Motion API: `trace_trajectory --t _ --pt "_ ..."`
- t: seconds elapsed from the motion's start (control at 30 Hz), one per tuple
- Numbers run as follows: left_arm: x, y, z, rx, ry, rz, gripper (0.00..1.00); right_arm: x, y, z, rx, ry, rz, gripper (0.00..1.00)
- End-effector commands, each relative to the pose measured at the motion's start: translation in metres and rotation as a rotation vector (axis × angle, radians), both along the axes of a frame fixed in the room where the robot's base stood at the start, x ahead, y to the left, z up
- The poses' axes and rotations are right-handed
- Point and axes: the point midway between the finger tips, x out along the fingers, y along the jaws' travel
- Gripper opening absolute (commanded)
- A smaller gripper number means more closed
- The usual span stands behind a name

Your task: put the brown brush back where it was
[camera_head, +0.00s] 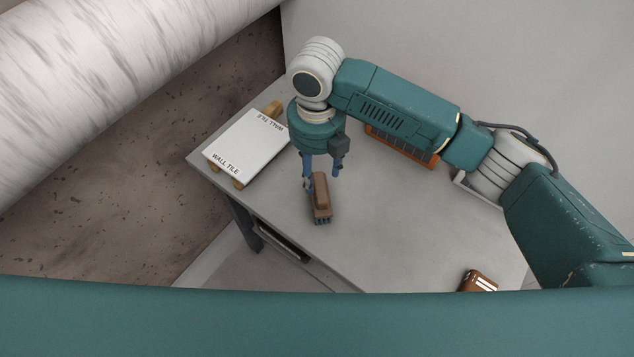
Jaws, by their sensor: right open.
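The brown brush (321,202) lies on the grey stone slab table (390,225), near its front left edge. It has a raised brown grip and dark bristles at its near end. My right gripper (322,184) points down at the far end of the brush, with its blue fingers apart around or just above it. I cannot tell whether the fingers touch it. My left gripper is not in view.
A white wall tile box (248,146) rests on wooden supports at the table's left. An orange-brown rack (400,147) stands behind my right arm. A brown item with white stripes (478,281) lies at the front right. The table's middle is clear.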

Motion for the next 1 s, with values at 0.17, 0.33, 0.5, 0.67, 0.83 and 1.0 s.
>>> trace_trajectory --t 0.17,0.33,0.5,0.67,0.83,1.0 --pt "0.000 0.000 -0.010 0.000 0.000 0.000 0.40 0.000 0.001 0.031 0.001 -0.003 0.002 0.51" --pt "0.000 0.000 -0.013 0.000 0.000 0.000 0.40 0.000 0.001 0.048 0.001 0.000 0.001 0.51" --pt "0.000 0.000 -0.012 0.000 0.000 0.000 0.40 0.000 0.000 0.052 -0.001 0.001 0.000 0.51" --pt "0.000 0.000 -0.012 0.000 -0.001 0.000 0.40 0.000 0.000 0.052 0.000 0.001 0.000 0.51" --pt "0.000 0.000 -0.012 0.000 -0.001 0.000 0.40 0.000 0.000 0.052 0.000 0.001 0.000 0.51" --pt "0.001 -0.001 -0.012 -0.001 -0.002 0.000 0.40 0.000 0.001 0.052 0.000 0.001 0.001 0.51"
